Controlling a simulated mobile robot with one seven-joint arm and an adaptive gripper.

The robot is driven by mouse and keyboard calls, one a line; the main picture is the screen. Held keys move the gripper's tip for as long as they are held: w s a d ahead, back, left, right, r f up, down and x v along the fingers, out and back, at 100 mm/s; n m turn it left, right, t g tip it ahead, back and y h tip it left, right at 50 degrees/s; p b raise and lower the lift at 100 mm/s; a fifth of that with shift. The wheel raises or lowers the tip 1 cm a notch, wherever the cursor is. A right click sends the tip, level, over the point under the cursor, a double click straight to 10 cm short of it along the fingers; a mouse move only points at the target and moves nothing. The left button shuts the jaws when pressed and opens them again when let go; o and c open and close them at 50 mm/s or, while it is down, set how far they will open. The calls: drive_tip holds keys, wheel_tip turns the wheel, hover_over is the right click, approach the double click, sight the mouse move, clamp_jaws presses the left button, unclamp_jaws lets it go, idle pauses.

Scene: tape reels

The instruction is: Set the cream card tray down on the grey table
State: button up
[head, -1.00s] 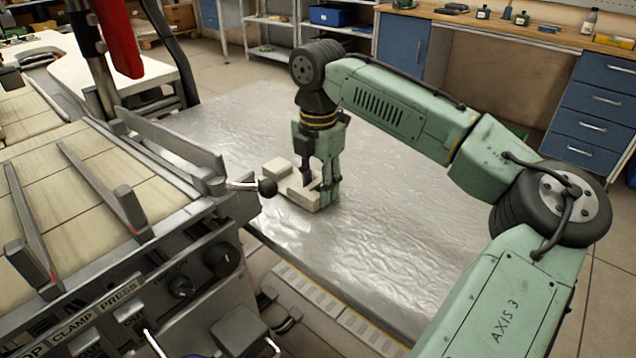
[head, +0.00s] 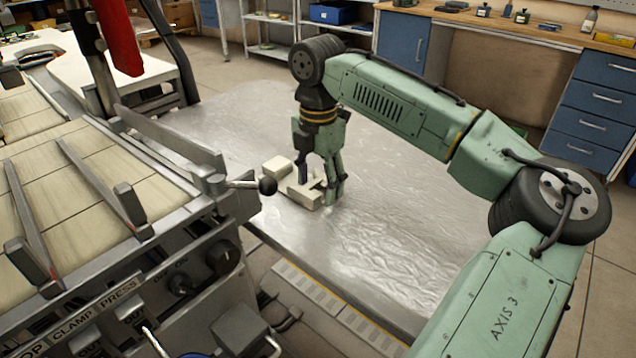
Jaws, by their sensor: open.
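The cream card tray (head: 305,199) rests on the grey table (head: 400,250), left of the table's middle. It looks level, with a pale block at its back left side that may be part of it. My gripper (head: 322,192) points down at the tray's right side, with its fingers open. One finger stands in front of or inside the tray and the other at its right edge. I cannot tell whether they touch it. The fingers hide part of the tray.
A machine (head: 120,220) with slatted panels and a clamp lever (head: 266,187) stands close on the left, its black knob near the tray. The table is bare to the right and in front. Blue cabinets (head: 595,125) and shelves stand behind.

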wheel_tip(320, 180, up, 12)
idle(0.3)
drive_tip(key=shift+f, duration=0.15)
